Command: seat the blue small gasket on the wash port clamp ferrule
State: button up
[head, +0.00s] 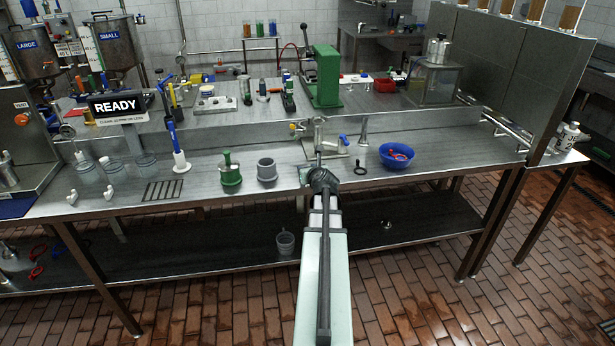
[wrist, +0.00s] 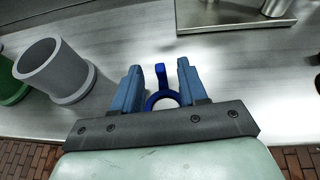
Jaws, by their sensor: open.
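The blue small gasket (wrist: 161,78), a ring with an upright-looking tab, shows in the wrist view between the two fingers of my gripper (wrist: 158,68). The fingers are open, with a visible gap on each side of the tab. The near part of the ring is hidden by my gripper body. In the head view my arm hides the gasket, and my gripper's fingers cannot be made out. A metal plate with upright fittings (head: 325,146) stands just beyond my gripper; its edge also shows in the wrist view (wrist: 235,24). I cannot tell which fitting is the wash port clamp ferrule.
A grey cup (head: 267,170) and a green cup (head: 231,178) stand left of my gripper. A black ring (head: 360,171) and a blue bowl (head: 397,156) with small coloured parts lie to the right. A raised shelf runs behind.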

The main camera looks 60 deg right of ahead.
jog(key=shift+w+d+f, duration=0.25)
jog(key=shift+w+d, duration=0.1)
jog(key=shift+w, duration=0.05)
grip_shut()
